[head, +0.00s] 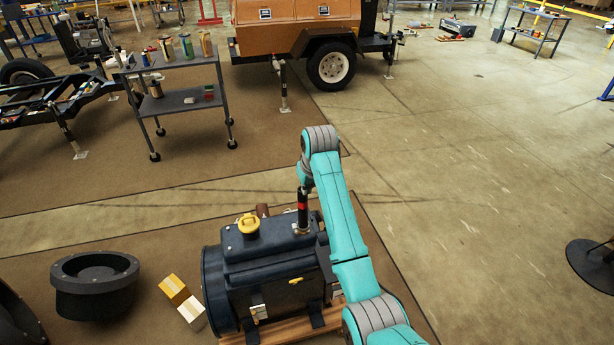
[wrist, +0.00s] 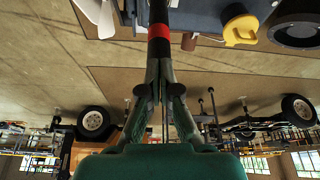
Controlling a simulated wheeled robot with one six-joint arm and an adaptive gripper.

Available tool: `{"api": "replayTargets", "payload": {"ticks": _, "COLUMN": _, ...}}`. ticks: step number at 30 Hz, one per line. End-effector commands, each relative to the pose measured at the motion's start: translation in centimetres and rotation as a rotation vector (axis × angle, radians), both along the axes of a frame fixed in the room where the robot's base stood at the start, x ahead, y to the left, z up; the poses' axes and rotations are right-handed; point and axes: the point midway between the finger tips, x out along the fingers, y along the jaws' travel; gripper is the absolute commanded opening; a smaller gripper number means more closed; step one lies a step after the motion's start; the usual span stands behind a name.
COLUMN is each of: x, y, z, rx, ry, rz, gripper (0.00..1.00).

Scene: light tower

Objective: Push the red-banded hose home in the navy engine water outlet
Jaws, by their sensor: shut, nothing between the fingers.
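The navy engine (head: 268,262) stands on a wooden base low in the head view. The hose (head: 302,218) is black with a red band and stands upright at the engine's top, on the right of its yellow cap (head: 248,223). My gripper (head: 304,182) is above the hose, pointing down. In the wrist view my gripper (wrist: 159,66) is shut, its fingertips lined up with the hose (wrist: 158,32). I cannot tell whether they touch it. The water outlet and the hose's lower end are not clearly visible, so the seating cannot be told.
A grey trolley (head: 178,80) with cans and an orange trailer (head: 300,35) stand behind. The floor (head: 470,180) to the right is mostly clear.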

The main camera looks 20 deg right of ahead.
Motion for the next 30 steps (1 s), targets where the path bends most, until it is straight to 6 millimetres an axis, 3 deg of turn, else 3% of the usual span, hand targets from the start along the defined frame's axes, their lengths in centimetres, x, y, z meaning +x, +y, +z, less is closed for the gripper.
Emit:
{"api": "replayTargets", "payload": {"ticks": 4, "x": 0.9, "y": -0.1, "z": 3.0, "rx": -0.001, "ry": 0.026, "rz": 0.006, "gripper": 0.0}}
{"api": "replayTargets", "payload": {"ticks": 10, "x": 1.3, "y": -0.1, "z": 4.3, "rx": -0.002, "ry": 0.044, "rz": 0.009, "gripper": 0.0}}
{"api": "replayTargets", "payload": {"ticks": 30, "x": 2.9, "y": 0.2, "z": -1.0, "rx": -0.002, "ry": 0.044, "rz": 0.009, "gripper": 0.0}}
